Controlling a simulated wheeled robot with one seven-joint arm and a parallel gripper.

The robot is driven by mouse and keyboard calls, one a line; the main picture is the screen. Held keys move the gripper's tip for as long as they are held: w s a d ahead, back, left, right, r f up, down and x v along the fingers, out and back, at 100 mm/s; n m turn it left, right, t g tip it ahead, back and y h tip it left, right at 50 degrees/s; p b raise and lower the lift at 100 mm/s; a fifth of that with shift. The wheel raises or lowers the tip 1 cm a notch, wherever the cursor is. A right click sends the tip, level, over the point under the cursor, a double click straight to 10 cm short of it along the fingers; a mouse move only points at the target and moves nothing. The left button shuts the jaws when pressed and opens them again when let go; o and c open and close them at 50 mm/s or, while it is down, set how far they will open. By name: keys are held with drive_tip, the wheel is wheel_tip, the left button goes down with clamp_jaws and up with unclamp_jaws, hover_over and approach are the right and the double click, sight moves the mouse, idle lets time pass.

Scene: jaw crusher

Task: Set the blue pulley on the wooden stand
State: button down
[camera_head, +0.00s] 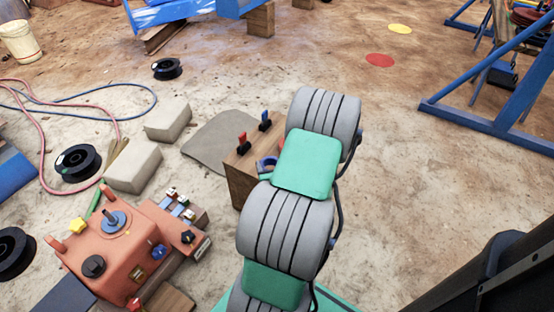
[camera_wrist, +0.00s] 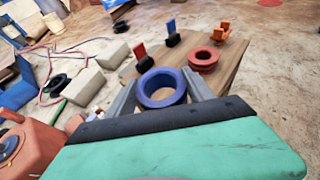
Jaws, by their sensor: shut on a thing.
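The blue pulley (camera_wrist: 161,101) is a thick ring held between the two fingers of my gripper (camera_wrist: 159,78) in the wrist view. It also shows in the head view (camera_head: 263,164), at the stand's near top edge, partly hidden by my arm. The wooden stand (camera_wrist: 223,74) is a brown wooden block with a flat top; its side shows in the head view (camera_head: 239,188). The pulley is over or at the stand's near edge; I cannot tell whether it touches the top. A red pulley (camera_wrist: 204,65) sits on the stand to the right.
A red clip (camera_head: 242,143) and a blue clip (camera_head: 265,121) with dark bases stand on the stand. An orange part (camera_wrist: 222,33) is at its far right. Pale blocks (camera_head: 133,167) and an orange machine (camera_head: 118,245) lie to the left. Open ground lies to the right.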

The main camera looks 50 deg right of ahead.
sight(271, 158)
drive_tip(key=w+d+f, duration=0.1)
drive_tip(key=w+d+b, duration=0.1)
drive_tip(key=d, duration=0.1)
drive_tip(key=w+d+f, duration=0.1)
drive_tip(key=shift+d+f, duration=0.25)
drive_tip(key=shift+f, duration=0.1)
drive_tip(key=d+f+b, duration=0.1)
drive_tip(key=w+d+f+b, duration=0.1)
drive_tip(key=f, duration=0.1)
drive_tip(key=w+d+f+b, duration=0.1)
drive_tip(key=f, duration=0.1)
drive_tip(key=shift+d, duration=0.2)
drive_tip(key=f, duration=0.1)
drive_tip(key=f+b, duration=0.2)
drive_tip(key=shift+w+d+f, duration=0.15)
drive_tip(key=shift+d+f, duration=0.1)
drive_tip(key=shift+f, duration=0.1)
drive_tip(key=shift+r, duration=0.2)
drive_tip(key=shift+f, duration=0.25)
drive_tip(key=shift+c, duration=1.9)
unclamp_jaws()
drive_tip(key=shift+a, duration=0.1)
